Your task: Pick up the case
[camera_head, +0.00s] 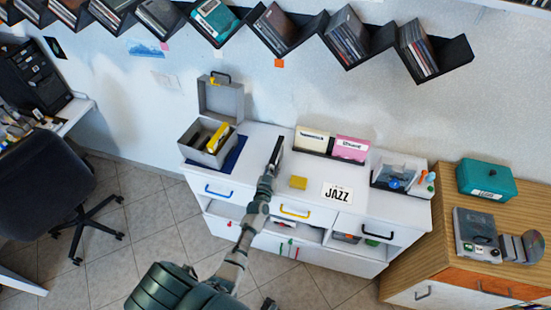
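Several things here could be the case. A grey box-like case (205,150) stands with its lid up on the left of the white cabinet top, with a yellow item (217,138) inside. A closed teal case (486,180) lies on the wooden cabinet at the right.
A holder with white and pink divider cards (350,149) stands at the cabinet's back. A JAZZ card (337,194) lies in front. A bin (398,176) stands at the right end. Zigzag disc shelves (347,40) hang above. A dark chair (45,175) stands left; floor between is clear.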

